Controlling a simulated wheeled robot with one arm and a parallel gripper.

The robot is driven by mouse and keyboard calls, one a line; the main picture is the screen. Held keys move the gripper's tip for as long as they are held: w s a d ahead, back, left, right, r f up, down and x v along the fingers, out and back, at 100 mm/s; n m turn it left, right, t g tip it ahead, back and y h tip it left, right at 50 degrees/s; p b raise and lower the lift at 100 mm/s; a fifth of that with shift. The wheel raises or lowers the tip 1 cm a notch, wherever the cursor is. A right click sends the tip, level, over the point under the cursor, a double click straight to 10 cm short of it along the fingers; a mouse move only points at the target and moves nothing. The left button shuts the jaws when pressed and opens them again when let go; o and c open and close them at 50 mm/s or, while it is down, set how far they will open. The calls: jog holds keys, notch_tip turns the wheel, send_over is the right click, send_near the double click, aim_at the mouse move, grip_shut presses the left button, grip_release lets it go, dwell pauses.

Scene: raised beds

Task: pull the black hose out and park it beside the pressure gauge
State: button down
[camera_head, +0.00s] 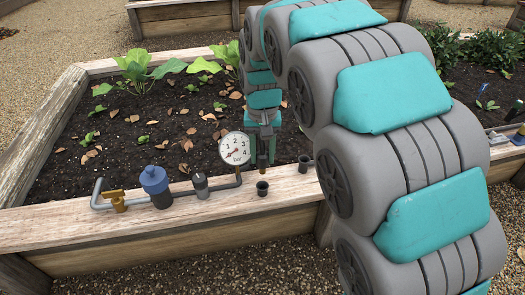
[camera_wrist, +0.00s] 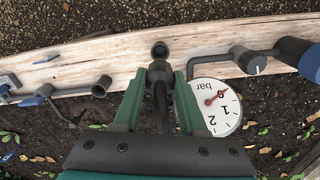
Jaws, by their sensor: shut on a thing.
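My gripper (camera_head: 262,160) is shut on the black hose (camera_wrist: 161,100), which stands between its two fingers in the wrist view. The hose end points at a small dark open cup (camera_head: 262,188) on the bed's wooden rim, also seen in the wrist view (camera_wrist: 160,50). The end appears to be just above the cup and apart from it. The white round pressure gauge (camera_head: 235,148) is just left of my gripper; in the wrist view the gauge (camera_wrist: 215,107) lies right of the fingers, partly cut off by them. The hose's upper part is hidden by my gripper.
A second dark open socket (camera_head: 305,163) sits on the rim to the right. Left of the gauge are a grey knob (camera_head: 200,185), a blue-capped filter (camera_head: 155,186) and a brass valve (camera_head: 115,200) on a grey pipe. Leafy plants (camera_head: 140,68) grow behind.

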aim_at(263, 173)
jog(key=shift+f+b, duration=0.4)
jog(key=shift+f, duration=1.25)
jog(key=shift+f+b, duration=0.45)
jog(key=shift+f, duration=1.75)
grip_release()
dwell(0.7)
jog(key=shift+r, duration=0.1)
jog(key=shift+r+p, duration=1.2)
jog(key=shift+r, duration=2.25)
